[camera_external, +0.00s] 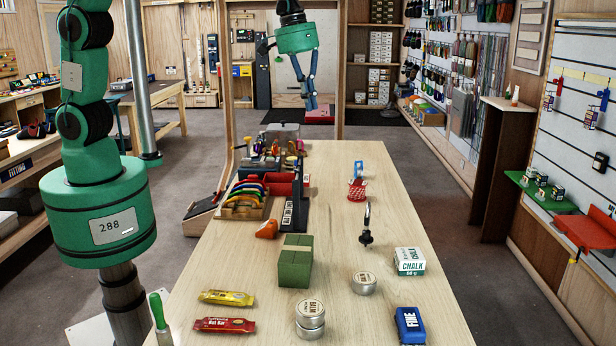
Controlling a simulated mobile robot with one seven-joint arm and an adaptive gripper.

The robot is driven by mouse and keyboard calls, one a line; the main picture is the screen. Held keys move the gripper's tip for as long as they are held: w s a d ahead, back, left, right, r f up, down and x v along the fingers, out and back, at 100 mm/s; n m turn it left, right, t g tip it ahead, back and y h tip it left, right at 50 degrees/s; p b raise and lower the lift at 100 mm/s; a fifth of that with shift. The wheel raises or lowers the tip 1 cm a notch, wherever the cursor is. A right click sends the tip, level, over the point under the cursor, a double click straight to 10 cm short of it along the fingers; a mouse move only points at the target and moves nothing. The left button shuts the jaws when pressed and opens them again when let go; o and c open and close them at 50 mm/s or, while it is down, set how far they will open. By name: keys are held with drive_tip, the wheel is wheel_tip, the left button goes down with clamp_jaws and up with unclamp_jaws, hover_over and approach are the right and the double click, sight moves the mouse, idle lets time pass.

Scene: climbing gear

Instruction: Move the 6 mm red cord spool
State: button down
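A small red patterned item (357,190) lies on the far half of the wooden table (400,262), right of the middle. It may be the red cord spool, but it is too small to tell, and I cannot read a 6 mm mark. A blue item (358,169) stands just behind it. My gripper (312,104) hangs high above the table's far end, blue fingers pointing down. It is apart from everything on the table and nothing shows between the fingers. The fingertips look close together, but their gap is unclear.
A rack of coloured gear (245,196), an orange item (267,230) and a green box (295,262) stand on the left. A dark upright tool (366,225), tins (310,317), a chalk box (410,262) and bars (225,325) are nearer. The right far side is mostly clear.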

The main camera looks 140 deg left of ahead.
drive_tip(key=s+a+f+n+p, duration=0.1)
drive_tip(key=a+f+n, duration=0.1)
drive_tip(key=a+f, duration=0.35)
drive_tip(key=s+a+f+n+g+p, duration=0.1)
drive_tip(key=a+f+n, duration=0.1)
drive_tip(key=a, duration=0.6)
drive_tip(key=s+a+f+n+p, duration=0.1)
drive_tip(key=s+a+f+n, duration=0.15)
drive_tip(key=a, duration=0.45)
drive_tip(key=s+a+f+n+p, duration=0.1)
drive_tip(key=s+a+f+n, duration=0.1)
drive_tip(key=s+a+f, duration=0.3)
drive_tip(key=s+a+f+n+h+p, duration=0.1)
drive_tip(key=s+a+f+n, duration=0.1)
drive_tip(key=s+a+f, duration=0.3)
drive_tip(key=a+f, duration=0.4)
drive_tip(key=a, duration=0.2)
drive_tip(key=shift+s+f+g, duration=0.15)
drive_tip(key=shift+f+g, duration=0.15)
drive_tip(key=shift+g, duration=0.1)
drive_tip(key=shift+f+n, duration=0.1)
drive_tip(key=shift+n, duration=0.15)
